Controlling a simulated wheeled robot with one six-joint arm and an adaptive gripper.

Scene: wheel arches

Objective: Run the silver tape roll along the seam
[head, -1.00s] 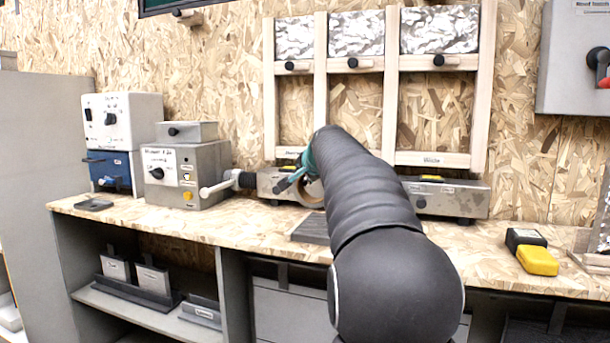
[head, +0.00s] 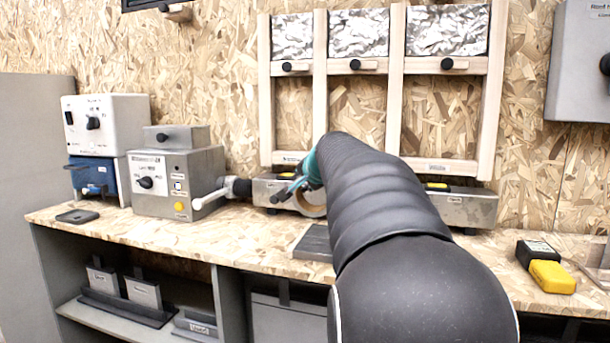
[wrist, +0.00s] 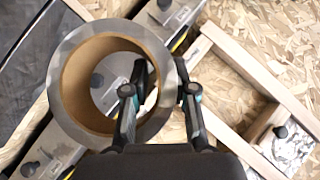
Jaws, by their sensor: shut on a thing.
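The silver tape roll (wrist: 68,78) is a grey ring with a brown cardboard core. In the wrist view my gripper (wrist: 160,92) is shut on its wall, with one finger inside the core and one outside. In the head view my gripper (head: 290,192) is in front of the metal boxes at the back of the bench, and part of the roll (head: 312,209) shows beside it. My arm hides much of the area behind it. A wooden frame (head: 320,90) with silvery panels along its top stands against the chipboard wall. I cannot tell which joint is the seam.
A metal box with a lever (head: 178,183) and a white-and-blue unit (head: 107,125) stand on the left of the bench (head: 240,238). A dark plate (head: 314,243) lies below my gripper. A yellow-and-black meter (head: 550,276) lies at the right.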

